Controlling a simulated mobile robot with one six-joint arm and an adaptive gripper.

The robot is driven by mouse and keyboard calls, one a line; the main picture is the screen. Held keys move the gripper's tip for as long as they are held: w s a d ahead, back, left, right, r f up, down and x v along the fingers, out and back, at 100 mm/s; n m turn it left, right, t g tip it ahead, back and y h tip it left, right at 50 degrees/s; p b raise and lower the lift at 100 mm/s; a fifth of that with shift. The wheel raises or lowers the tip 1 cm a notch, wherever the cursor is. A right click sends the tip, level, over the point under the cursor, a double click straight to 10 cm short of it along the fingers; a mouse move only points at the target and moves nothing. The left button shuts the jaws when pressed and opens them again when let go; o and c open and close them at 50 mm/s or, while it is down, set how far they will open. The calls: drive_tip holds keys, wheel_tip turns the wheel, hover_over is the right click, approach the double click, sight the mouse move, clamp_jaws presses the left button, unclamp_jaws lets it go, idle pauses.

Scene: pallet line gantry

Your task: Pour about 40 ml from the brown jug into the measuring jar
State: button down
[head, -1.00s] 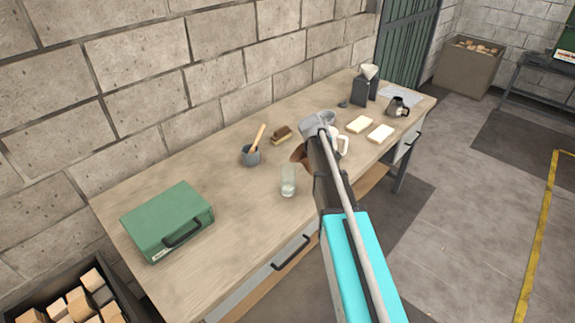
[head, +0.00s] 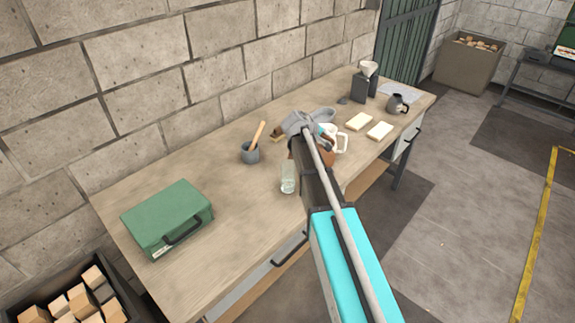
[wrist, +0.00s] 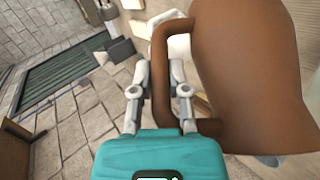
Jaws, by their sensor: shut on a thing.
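The brown jug (wrist: 250,70) fills the right of the wrist view, its handle between my fingers. My gripper (wrist: 160,75) is shut on that handle. In the head view the jug (head: 327,157) is mostly hidden behind my arm, held over the workbench. The measuring jar (head: 288,178) is a clear glass standing on the workbench, just left of my arm and close to the jug. The jug's mouth and contents are hidden, and I cannot tell its exact tilt or whether anything flows. I see no clear liquid level in the jar.
The workbench (head: 235,215) holds a green case (head: 168,215), a grey pot with a wooden handle (head: 251,152), a brush (head: 277,134), a white mug (head: 341,140) and pale blocks (head: 359,122). A dark pitcher (head: 397,104) stands further back. Bench space between case and jar is clear.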

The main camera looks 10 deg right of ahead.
drive_tip(key=shift+a+r+n+h, duration=0.3)
drive_tip(key=shift+a+r+h, duration=0.6)
drive_tip(key=shift+r, duration=0.2)
idle(1.1)
drive_tip(key=shift+d+r, duration=0.1)
drive_tip(key=shift+d, duration=0.5)
drive_tip(key=shift+a+r+t+h, duration=0.2)
drive_tip(key=shift+t+h, duration=0.1)
idle(1.6)
drive_tip(key=shift+s, duration=0.1)
drive_tip(key=shift+d+f, duration=0.15)
drive_tip(key=shift+d, duration=0.15)
drive_tip(key=d+f+y, duration=0.2)
drive_tip(key=f+y, duration=0.1)
drive_tip(key=shift+d+f+m, duration=0.15)
drive_tip(key=shift+m, duration=0.25)
drive_tip(key=shift+d+f+y, duration=0.15)
drive_tip(key=shift+f+y, duration=0.25)
drive_tip(key=shift+f, duration=0.15)
